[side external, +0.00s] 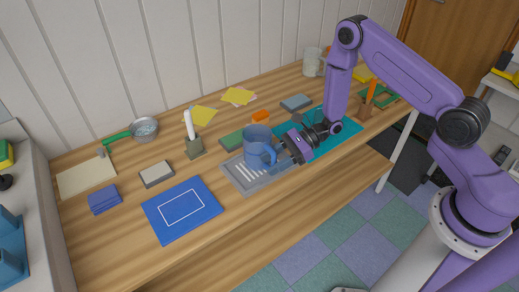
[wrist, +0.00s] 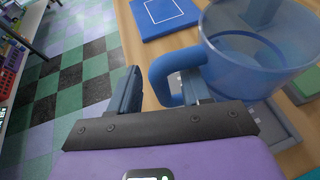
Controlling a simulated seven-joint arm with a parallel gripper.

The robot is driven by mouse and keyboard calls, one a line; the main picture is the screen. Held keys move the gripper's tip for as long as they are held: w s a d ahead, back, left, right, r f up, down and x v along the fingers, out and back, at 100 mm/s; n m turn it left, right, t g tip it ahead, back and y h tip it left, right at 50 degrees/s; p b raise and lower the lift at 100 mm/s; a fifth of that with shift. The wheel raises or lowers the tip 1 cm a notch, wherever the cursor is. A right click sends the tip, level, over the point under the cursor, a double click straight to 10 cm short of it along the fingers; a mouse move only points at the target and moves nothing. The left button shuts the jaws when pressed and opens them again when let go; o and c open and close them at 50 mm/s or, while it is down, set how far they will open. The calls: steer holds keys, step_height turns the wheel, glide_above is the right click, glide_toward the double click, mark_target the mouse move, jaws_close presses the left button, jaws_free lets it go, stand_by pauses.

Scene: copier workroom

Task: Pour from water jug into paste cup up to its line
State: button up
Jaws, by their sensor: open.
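The blue, see-through water jug (side external: 257,143) stands upright on a grey striped tray (side external: 247,184) near the table's front edge. In the wrist view the jug (wrist: 262,72) fills the upper right, with its handle (wrist: 158,75) toward me. My gripper (side external: 287,148) is open at the handle. In the wrist view my gripper (wrist: 161,82) has one finger on each side of the handle, with a gap at the left finger. A pale cup (side external: 312,62) stands at the back right, and a small orange object (side external: 260,117) lies behind the jug. I cannot tell which is the paste cup.
A blue mat with a white outline (side external: 182,210) lies left of the tray. A green block (side external: 233,140) and a brush holder (side external: 194,148) stand close behind. A teal mat (side external: 346,131) lies under my wrist. A strainer (side external: 145,129) is farther left.

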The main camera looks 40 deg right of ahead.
mark_target(275, 152)
jaws_close()
steer(key=shift+r, duration=2.5)
steer(key=shift+d, duration=0.15)
steer(key=d+r+m+t+h, duration=0.1)
steer(key=d+m+t+h, duration=0.2)
steer(key=d, duration=0.6)
steer(key=s+d+r+m+t+h, duration=0.1)
steer(key=d+r+m+t+h, duration=0.1)
steer(key=d+m+t, duration=0.3)
steer(key=d+m+h, duration=0.1)
steer(key=d, duration=0.3)
steer(key=shift+s+d, duration=0.3)
